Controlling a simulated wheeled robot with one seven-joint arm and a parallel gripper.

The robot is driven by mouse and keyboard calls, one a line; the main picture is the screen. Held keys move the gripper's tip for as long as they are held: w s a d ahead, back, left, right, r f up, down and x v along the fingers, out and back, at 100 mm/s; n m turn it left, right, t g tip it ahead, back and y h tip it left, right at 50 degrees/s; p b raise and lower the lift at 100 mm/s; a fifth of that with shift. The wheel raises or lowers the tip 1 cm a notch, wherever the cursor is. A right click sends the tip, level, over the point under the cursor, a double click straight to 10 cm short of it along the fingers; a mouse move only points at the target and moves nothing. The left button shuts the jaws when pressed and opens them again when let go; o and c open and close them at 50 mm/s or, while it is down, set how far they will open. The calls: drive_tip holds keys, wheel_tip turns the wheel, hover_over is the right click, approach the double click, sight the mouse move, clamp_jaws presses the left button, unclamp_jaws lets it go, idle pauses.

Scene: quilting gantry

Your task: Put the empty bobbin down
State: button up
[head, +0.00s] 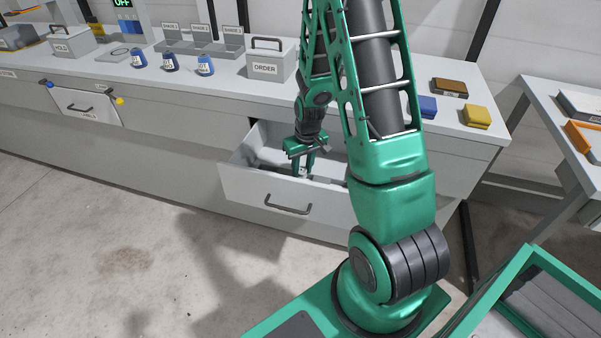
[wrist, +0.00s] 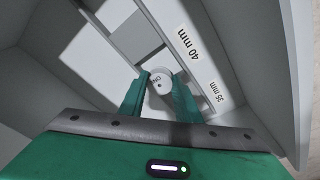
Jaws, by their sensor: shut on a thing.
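My gripper (head: 303,168) reaches down into an open drawer (head: 270,190) of the long grey cabinet. In the wrist view my gripper (wrist: 160,88) is shut on a small pale round bobbin (wrist: 160,80), which shows its top face with a dark centre hole and small lettering. The bobbin is between the two green fingertips, low over the drawer's inside. I cannot tell whether it touches the drawer floor. The drawer's inside has compartments, with labels "40 mm" (wrist: 195,42) and "35 mm" (wrist: 215,91) along one side. In the head view the bobbin is too small to make out.
A grey box marked ORDER (head: 268,68) stands on the counter (head: 215,88) behind the drawer. Several blue cone-shaped spools, including one near the box (head: 205,66), stand left of it. Blue (head: 428,106) and yellow (head: 476,116) blocks lie at right. The drawer walls stand close around my gripper.

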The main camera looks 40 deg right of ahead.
drive_tip(key=shift+f, duration=0.85)
drive_tip(key=shift+f, duration=0.6)
drive_tip(key=o, duration=1.1)
drive_tip(key=shift+r, duration=0.5)
wheel_tip(320, 180, up, 12)
drive_tip(key=s, duration=0.2)
drive_tip(key=s+a+r+m, duration=0.1)
drive_tip(key=s+r, duration=0.4)
drive_tip(key=s, duration=0.3)
drive_tip(key=s+a+r+m+g, duration=0.1)
drive_tip(key=s+r, duration=0.3)
drive_tip(key=s, duration=0.5)
drive_tip(key=s+r+m+g, duration=0.1)
drive_tip(key=s+r+m, duration=0.2)
drive_tip(key=s, duration=0.6)
wheel_tip(320, 180, up, 3)
drive_tip(key=shift+s+a+f, duration=0.15)
drive_tip(key=shift+a, duration=0.25)
